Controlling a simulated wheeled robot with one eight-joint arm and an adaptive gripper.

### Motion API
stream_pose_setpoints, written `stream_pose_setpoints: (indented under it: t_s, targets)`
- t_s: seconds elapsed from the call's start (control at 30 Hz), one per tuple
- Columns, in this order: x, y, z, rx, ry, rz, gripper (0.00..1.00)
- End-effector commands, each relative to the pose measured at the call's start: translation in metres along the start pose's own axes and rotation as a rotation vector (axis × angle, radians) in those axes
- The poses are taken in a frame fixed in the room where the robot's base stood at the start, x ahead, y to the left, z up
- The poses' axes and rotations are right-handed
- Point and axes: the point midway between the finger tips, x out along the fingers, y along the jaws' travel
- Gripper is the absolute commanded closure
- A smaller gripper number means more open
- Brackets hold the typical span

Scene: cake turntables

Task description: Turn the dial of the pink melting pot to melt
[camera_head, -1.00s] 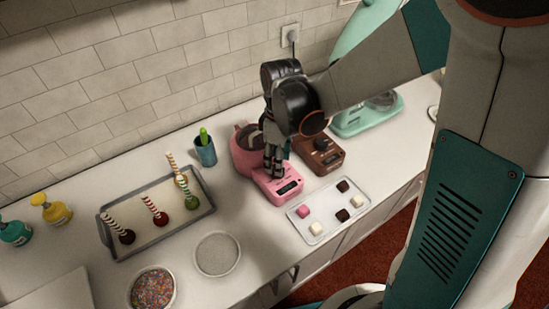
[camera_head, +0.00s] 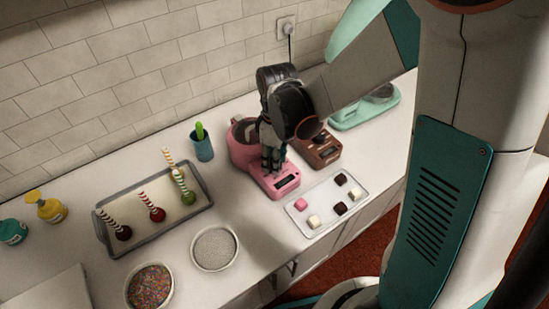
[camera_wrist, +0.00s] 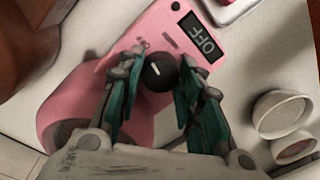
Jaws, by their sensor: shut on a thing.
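The pink melting pot (camera_head: 282,187) stands on the counter, and it also shows in the wrist view (camera_wrist: 145,35). Its small screen (camera_wrist: 199,38) reads OFF. Its black round dial (camera_wrist: 161,71) has a white pointer mark. My gripper (camera_wrist: 160,76) points down at the pot's base, with one finger on each side of the dial, shut on it. In the head view my gripper (camera_head: 272,165) hides the dial and part of the pot's bowl.
A brown melting pot (camera_head: 322,152) stands just right of the pink one. A tray (camera_head: 325,222) of small sweets lies in front. A cup (camera_head: 203,148), a tray of coated sticks (camera_head: 150,238) and bowls (camera_head: 215,270) stand to the left. A mint-green machine (camera_head: 365,115) stands behind right.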

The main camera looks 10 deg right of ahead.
Motion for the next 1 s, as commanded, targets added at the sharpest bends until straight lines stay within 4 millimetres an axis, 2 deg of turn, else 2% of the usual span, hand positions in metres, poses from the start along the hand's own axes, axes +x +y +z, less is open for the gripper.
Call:
stream_pose_setpoints:
  t_s: [0.37,1.0]
  targets:
    - [0.0004,0.0003,0.0005,0.175,0.012,0.000,0.90]
    - [0.0004,0.0002,0.0018,0.772,0.049,0.000,0.90]
